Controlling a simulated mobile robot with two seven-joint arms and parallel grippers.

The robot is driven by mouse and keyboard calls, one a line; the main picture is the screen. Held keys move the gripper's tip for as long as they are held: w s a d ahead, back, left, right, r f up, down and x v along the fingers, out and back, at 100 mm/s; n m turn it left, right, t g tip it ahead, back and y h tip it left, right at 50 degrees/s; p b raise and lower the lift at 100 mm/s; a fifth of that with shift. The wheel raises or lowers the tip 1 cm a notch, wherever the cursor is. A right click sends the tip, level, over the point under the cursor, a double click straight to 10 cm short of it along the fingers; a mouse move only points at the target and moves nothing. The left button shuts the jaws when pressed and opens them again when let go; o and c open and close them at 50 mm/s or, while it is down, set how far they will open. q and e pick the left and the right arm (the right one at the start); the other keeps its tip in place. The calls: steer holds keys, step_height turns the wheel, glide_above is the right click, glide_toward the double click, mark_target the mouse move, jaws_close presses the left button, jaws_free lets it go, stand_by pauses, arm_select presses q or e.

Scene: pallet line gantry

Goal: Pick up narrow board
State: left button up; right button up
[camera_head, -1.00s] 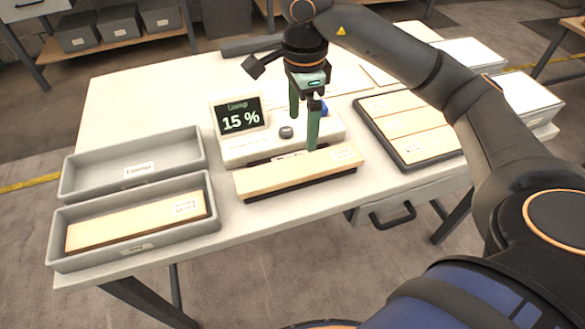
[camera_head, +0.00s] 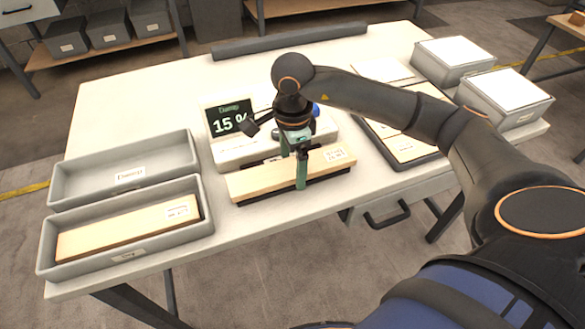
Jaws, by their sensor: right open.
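A narrow pale wooden board (camera_head: 255,182) with a white label lies on a dark support at the table's front edge, in front of the meter. My right gripper (camera_head: 294,160) points down over the board's middle, open. One green finger hangs in front of the board's near side; the other is partly hidden behind the gripper, so I cannot tell if either touches. Another board (camera_head: 110,232) lies in the front grey bin (camera_head: 60,265) at left. More boards (camera_head: 408,147) lie on a dark tray (camera_head: 388,153) at right. My left gripper is not in view.
The meter's display (camera_head: 229,118) reads 15 %, partly covered by my gripper. An empty grey bin (camera_head: 75,180) stands behind the filled one. Lidded grey boxes (camera_head: 505,100) stand at the right, and a dark bar (camera_head: 290,40) lies along the back. The back left tabletop is clear.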

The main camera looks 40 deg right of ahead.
jaws_close()
steer(key=shift+r, duration=0.85)
steer(key=s+a+r+p, duration=0.1)
steer(key=s+a+r, duration=0.2)
steer(key=s+r, duration=0.8)
steer(key=s, duration=0.2)
steer(key=shift+s+a+r, duration=0.15)
steer(key=shift+s+r, duration=0.1)
steer(key=shift+s, duration=0.05)
